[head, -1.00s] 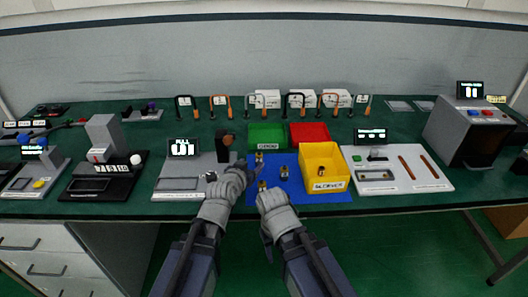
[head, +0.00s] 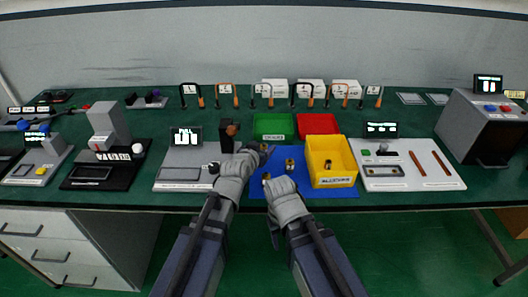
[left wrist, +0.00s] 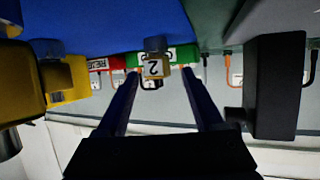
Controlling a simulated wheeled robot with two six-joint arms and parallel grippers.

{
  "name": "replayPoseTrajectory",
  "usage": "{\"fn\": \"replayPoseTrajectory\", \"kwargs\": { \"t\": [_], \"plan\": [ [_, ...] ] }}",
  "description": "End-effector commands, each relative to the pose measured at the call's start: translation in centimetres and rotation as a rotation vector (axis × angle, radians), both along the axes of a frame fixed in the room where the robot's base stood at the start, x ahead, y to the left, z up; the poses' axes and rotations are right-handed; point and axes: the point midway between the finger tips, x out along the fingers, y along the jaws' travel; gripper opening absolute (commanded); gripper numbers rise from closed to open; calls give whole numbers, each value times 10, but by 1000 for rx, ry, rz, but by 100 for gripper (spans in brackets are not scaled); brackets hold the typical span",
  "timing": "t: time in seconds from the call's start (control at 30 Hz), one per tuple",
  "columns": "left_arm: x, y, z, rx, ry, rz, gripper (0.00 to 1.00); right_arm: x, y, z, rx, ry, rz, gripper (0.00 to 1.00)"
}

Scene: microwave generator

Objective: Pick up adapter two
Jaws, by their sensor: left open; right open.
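Adapter two (left wrist: 153,67) is a small brass-coloured block with a dark top and a white label reading "2". In the left wrist view it stands on the blue mat (left wrist: 90,22), between and just beyond the fingertips of my open left gripper (left wrist: 160,76). In the head view the left gripper (head: 255,150) is at the mat's upper left, and the adapter there is mostly hidden by the hand. My right gripper (head: 270,181) is open, low over the mat's left part, next to another adapter (head: 266,176). A further adapter (head: 290,165) stands mid-mat.
A yellow bin (head: 331,182) stands on the mat's right. Green (head: 273,136) and red (head: 317,131) trays lie behind. The pull tester (head: 185,179) with its black post (head: 228,138) is close left of my left gripper. Several cable hooks stand along the back.

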Motion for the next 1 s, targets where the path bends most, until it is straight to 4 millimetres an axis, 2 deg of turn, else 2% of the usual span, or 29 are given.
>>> {"fn": "replayPoseTrajectory", "kwargs": {
  "t": [0.3, 0.57, 1.0],
  "plan": [
    [40, -17, -15, 0, 0, 0, 69, 0, 0, -15, 0, 0, 0, 56],
    [41, -17, -14, 0, 0, 0, 69, 0, 0, -14, 0, 0, 0, 56],
    [41, -17, -14, 0, 0, 0, 20, 0, 0, -14, 0, 0, 0, 56]
  ]
}}
